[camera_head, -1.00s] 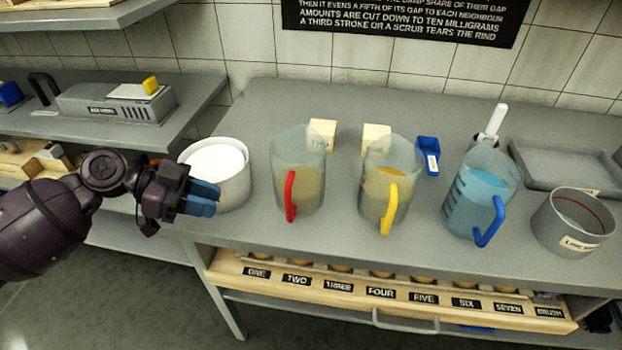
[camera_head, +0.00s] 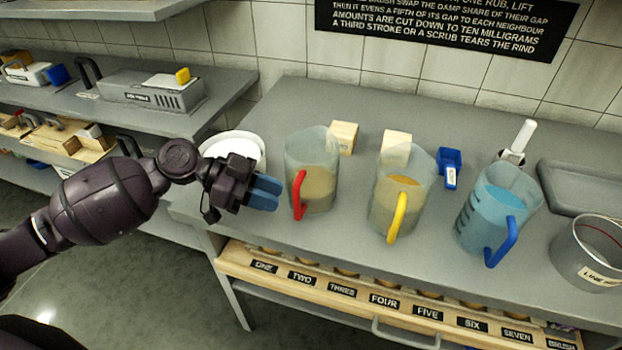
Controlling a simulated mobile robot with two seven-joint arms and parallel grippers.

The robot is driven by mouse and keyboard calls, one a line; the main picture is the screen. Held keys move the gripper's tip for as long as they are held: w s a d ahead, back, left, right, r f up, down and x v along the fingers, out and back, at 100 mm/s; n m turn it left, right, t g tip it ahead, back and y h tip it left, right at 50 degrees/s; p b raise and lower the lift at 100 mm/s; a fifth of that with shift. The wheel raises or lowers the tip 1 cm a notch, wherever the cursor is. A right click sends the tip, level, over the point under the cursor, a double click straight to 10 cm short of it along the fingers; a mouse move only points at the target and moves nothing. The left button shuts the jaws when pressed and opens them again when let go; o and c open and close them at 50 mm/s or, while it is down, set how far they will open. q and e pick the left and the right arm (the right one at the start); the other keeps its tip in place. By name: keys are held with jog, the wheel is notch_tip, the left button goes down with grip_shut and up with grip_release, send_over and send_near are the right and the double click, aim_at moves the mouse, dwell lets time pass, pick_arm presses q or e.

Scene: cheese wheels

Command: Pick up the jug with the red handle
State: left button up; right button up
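The jug with the red handle (camera_head: 318,172) stands upright on the grey table, clear-walled with tan contents. Its red handle (camera_head: 298,195) faces the front left. My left gripper (camera_head: 266,192) is just left of the handle, its blue fingertips pointing right towards it, with a small gap. The fingers appear close together, but I cannot tell how far apart they are. Nothing shows held in them. My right gripper is not in view.
A white tub (camera_head: 233,146) stands behind my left gripper. A yellow-handled jug (camera_head: 403,190) and a blue-handled jug (camera_head: 495,210) stand to the right. Two wooden blocks sit behind the jugs. A labelled drawer (camera_head: 400,304) is below the table's front edge.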

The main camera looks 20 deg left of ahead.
aim_at(298, 214)
pick_arm(q)
jog(key=x, duration=0.4)
jog(key=shift+w+d+r+p, duration=0.1)
jog(key=shift+w+d+p, duration=0.1)
jog(key=shift+p, duration=0.15)
jog(key=shift+d+f, duration=0.35)
jog(key=shift+d, duration=0.15)
jog(key=shift+c, duration=0.2)
grip_shut()
jog(key=shift+r, duration=0.1)
